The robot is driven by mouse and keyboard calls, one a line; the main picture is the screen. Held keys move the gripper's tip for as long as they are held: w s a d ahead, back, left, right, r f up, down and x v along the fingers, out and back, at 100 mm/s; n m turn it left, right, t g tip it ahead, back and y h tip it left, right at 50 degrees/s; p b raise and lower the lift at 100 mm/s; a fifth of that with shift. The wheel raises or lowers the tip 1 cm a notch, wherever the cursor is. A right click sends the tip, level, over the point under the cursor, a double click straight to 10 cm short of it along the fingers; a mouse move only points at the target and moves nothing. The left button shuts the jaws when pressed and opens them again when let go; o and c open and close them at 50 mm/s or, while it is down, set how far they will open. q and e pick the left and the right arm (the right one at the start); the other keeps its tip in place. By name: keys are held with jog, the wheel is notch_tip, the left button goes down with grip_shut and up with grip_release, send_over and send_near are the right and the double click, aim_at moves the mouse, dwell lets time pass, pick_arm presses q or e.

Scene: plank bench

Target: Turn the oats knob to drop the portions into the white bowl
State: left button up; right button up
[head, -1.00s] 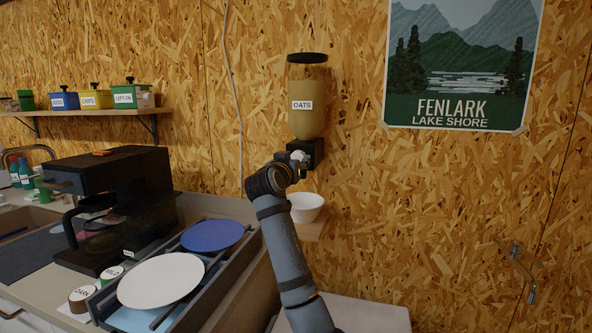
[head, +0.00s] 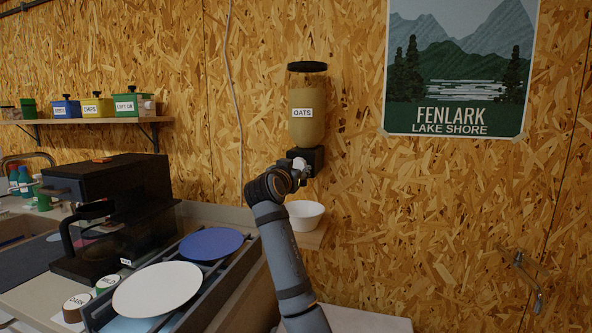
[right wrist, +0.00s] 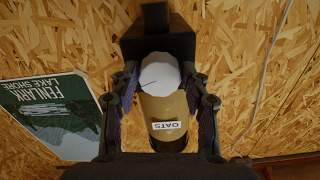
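The oats dispenser (head: 307,128) is a clear jar with a black lid on the wall, filled with tan oats to near its top. Its white round knob (right wrist: 161,73) is on the black base (right wrist: 158,43). The white bowl (head: 304,219) stands on a small ledge below the dispenser. Its contents cannot be made out. In the head view the right gripper (head: 299,166) hides most of the knob. My left gripper is not in view.
A rack with a white plate (head: 157,290) and a blue plate (head: 211,243) stands left of my right arm. A black coffee machine (head: 110,210) is further left. A shelf (head: 90,121) holds labelled boxes. A poster (head: 460,70) hangs right of the dispenser.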

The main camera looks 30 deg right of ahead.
jog(key=o, duration=0.3)
jog(key=shift+r, duration=0.1)
jog(key=v, duration=1.2)
